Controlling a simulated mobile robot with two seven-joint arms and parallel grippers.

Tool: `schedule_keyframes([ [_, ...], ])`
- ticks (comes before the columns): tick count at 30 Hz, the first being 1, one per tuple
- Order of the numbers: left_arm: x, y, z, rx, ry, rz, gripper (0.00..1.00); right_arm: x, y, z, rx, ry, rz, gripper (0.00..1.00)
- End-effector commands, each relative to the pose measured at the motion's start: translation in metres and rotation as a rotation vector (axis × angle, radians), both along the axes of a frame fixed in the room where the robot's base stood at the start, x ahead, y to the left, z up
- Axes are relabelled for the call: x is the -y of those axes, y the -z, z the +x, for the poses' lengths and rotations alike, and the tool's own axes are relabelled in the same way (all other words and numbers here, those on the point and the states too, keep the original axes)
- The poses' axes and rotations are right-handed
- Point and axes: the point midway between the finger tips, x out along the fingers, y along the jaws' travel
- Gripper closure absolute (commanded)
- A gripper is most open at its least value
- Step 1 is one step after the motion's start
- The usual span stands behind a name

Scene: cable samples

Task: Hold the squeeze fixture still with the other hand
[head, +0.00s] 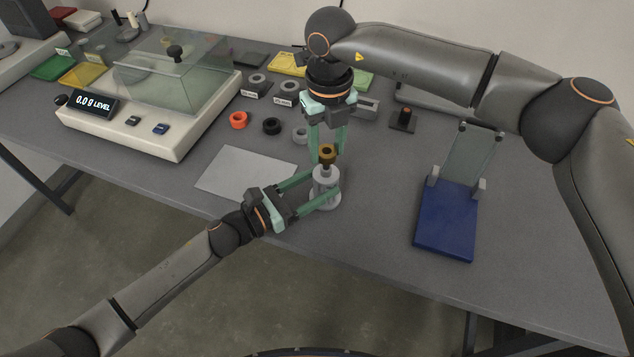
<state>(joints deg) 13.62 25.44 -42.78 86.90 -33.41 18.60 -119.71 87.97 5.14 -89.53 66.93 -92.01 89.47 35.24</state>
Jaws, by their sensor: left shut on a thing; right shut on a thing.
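The squeeze fixture (323,184) is a light grey upright cylinder on a round base, near the front middle of the table. My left gripper (327,190) comes in from the left and is shut on its body, one green finger on each side. A brown-orange ring-like piece (327,151) sits at the top of the fixture, on a dark stem. My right gripper (327,157) points down from above and is shut on this piece. The fingers hide part of the fixture and the piece's sides.
A balance (135,126) with a glass cover stands at the left. Orange (238,120), black (271,126) and grey (300,135) rings lie behind a pale sheet (232,172). A blue stand (446,222) with a clear plate is at the right. Table between fixture and stand is clear.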

Motion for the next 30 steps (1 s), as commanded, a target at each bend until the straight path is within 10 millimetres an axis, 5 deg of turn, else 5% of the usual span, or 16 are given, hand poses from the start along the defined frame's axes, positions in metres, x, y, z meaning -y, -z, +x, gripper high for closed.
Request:
schedule_keyframes([
  [27, 0.0, 0.001, 0.0, -0.001, 0.0, 0.001, 1.0, 0.0, -0.035, 0.0, -0.001, 0.0, 0.0, 1.0],
  [28, 0.0, 0.001, 0.0, -0.001, 0.0, 0.001, 0.33, 0.0, -0.035, 0.0, 0.0, 0.0, 0.0, 1.0],
  [30, 0.0, 0.001, 0.0, -0.001, 0.0, 0.001, 0.25, 0.0, -0.035, 0.0, 0.0, 0.0, 0.0, 1.0],
])
